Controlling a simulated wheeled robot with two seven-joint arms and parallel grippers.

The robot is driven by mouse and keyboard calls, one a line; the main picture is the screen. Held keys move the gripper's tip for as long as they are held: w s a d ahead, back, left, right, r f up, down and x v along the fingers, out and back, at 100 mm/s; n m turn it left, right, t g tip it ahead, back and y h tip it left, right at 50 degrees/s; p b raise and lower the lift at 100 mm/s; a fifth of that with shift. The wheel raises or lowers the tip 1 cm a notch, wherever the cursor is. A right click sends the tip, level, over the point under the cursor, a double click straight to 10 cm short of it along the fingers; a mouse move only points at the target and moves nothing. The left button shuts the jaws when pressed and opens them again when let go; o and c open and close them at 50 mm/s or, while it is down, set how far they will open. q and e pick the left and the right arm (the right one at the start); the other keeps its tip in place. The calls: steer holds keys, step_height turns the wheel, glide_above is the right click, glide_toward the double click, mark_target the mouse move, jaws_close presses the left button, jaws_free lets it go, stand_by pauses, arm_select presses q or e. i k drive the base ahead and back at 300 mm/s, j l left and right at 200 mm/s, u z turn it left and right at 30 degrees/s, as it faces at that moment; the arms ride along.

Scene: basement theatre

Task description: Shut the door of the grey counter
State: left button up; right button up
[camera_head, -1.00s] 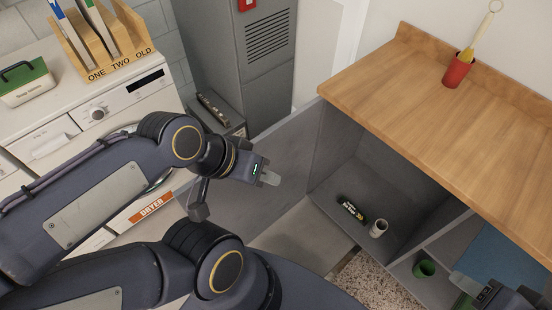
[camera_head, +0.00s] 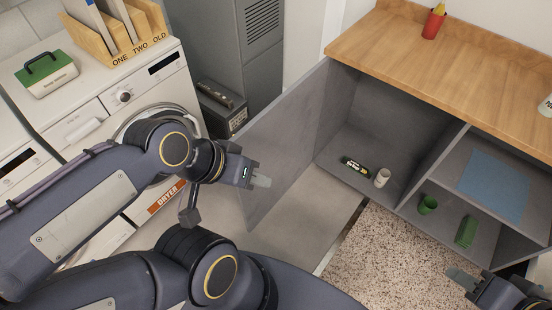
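The grey counter (camera_head: 341,119) has a wooden top and an open front at right. Its grey door (camera_head: 290,137) stands wide open on the left side of the opening, swung out toward me. My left gripper (camera_head: 264,181) overlaps the door's outer part in the head view; I cannot tell whether it touches. Its fingers overlap, so their opening is unclear. My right gripper (camera_head: 464,281) is at the lower right, below the counter's front, partly cut off; its opening is unclear.
A dryer (camera_head: 140,92) stands left. Speckled floor (camera_head: 385,250) is clear in front.

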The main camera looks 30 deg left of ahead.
mark_target(282, 138)
steer(key=k+j+z, duration=0.15)
steer(key=j, duration=0.3)
steer(key=k+j+z, duration=0.15)
steer(key=j, duration=0.25)
steer(key=k+j+z, duration=0.15)
steer(key=j, duration=0.25)
steer(key=i+j+z, duration=0.15)
steer(key=j, duration=0.8)
steer(key=j+z, duration=0.2)
steer(key=j, duration=0.75)
